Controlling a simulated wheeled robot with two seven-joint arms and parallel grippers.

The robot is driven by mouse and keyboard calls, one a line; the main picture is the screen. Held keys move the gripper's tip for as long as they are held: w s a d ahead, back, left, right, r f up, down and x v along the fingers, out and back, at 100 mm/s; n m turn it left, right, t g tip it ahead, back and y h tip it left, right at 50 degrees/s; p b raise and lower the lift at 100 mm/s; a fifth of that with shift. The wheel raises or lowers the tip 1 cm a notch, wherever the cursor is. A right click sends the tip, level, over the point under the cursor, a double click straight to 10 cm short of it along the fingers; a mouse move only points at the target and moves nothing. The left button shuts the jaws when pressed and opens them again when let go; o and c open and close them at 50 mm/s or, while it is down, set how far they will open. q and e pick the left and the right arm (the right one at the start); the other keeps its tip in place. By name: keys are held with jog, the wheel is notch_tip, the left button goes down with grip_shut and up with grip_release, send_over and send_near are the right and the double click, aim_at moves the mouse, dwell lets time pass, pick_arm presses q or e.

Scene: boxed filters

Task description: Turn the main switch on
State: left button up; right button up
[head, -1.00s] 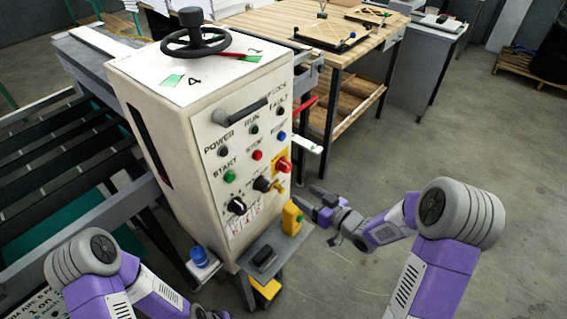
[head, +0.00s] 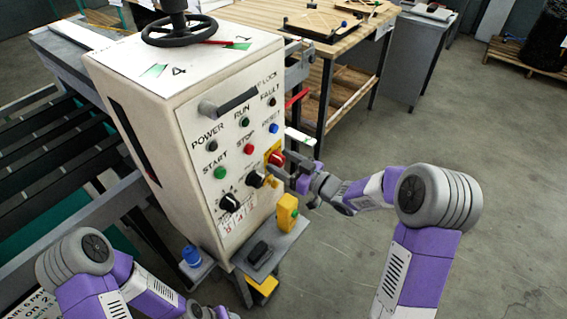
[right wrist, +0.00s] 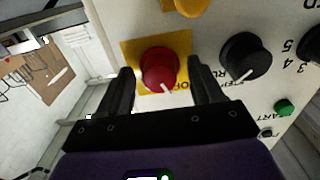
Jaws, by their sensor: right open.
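The main switch is a red rotary knob (head: 276,158) on a yellow plate, on the right part of the cream control cabinet's front. In the right wrist view the red knob (right wrist: 158,69) sits between my two fingers, and its white mark points near the letters OFF. My right gripper (head: 286,171) is open at the panel, partly covering the plate. In the right wrist view the right gripper (right wrist: 161,92) has one finger on each side of the knob, with gaps visible; contact cannot be made out. My left arm shows at lower left, its gripper out of view.
A black selector (head: 256,179) and another black knob (head: 230,202) are beside the switch. A wooden workbench (head: 268,25) stands behind.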

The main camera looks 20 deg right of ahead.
jog(key=c, duration=1.1)
jog(key=shift+o, duration=0.2)
jog(key=shift+m, duration=0.3)
jog(key=m+p, duration=0.2)
jog(key=m, duration=0.1)
jog(key=shift+r+m+p, duration=0.1)
jog(key=shift+m+p, duration=0.3)
jog(key=m+p, duration=0.3)
jog(key=m, duration=0.1)
jog(key=m+p, duration=0.3)
jog(key=m, duration=0.2)
jog(key=shift+m+p, duration=1.3)
jog(key=shift+m, duration=0.9)
